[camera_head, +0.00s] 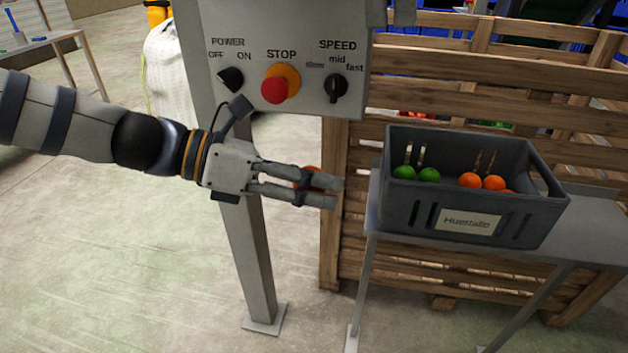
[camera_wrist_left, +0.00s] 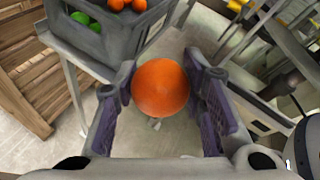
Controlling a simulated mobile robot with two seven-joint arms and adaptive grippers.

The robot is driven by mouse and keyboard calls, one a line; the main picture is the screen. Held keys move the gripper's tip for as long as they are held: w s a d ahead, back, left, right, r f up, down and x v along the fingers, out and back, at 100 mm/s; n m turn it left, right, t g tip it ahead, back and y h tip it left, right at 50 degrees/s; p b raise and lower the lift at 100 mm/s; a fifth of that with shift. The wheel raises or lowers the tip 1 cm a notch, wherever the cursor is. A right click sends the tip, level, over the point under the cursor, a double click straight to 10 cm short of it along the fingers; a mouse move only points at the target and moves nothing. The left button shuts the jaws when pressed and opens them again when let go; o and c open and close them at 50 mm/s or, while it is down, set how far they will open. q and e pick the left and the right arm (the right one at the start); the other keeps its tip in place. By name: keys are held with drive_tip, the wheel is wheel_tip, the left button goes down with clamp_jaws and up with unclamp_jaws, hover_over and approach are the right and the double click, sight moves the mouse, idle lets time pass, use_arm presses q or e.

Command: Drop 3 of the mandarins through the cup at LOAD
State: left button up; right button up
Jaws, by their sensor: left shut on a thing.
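My left gripper (camera_head: 318,187) is shut on a mandarin (camera_head: 309,178), a round orange fruit. It holds the fruit in the air left of the crate and below the control panel. In the left wrist view the mandarin (camera_wrist_left: 161,88) sits between the two fingers of the gripper (camera_wrist_left: 160,95). A dark grey crate (camera_head: 405,212) stands on a metal table at the right. More mandarins (camera_head: 482,181) lie inside it at the right, and green fruits (camera_head: 416,173) lie at its left. The LOAD cup cannot be made out. My right gripper is not in view.
A control panel (camera_head: 306,45) on a metal post (camera_head: 252,250) carries a red STOP button (camera_head: 274,89) and knobs, just above my left gripper. A wooden pallet bin (camera_head: 440,70) stands behind the crate. The floor at the lower left is clear.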

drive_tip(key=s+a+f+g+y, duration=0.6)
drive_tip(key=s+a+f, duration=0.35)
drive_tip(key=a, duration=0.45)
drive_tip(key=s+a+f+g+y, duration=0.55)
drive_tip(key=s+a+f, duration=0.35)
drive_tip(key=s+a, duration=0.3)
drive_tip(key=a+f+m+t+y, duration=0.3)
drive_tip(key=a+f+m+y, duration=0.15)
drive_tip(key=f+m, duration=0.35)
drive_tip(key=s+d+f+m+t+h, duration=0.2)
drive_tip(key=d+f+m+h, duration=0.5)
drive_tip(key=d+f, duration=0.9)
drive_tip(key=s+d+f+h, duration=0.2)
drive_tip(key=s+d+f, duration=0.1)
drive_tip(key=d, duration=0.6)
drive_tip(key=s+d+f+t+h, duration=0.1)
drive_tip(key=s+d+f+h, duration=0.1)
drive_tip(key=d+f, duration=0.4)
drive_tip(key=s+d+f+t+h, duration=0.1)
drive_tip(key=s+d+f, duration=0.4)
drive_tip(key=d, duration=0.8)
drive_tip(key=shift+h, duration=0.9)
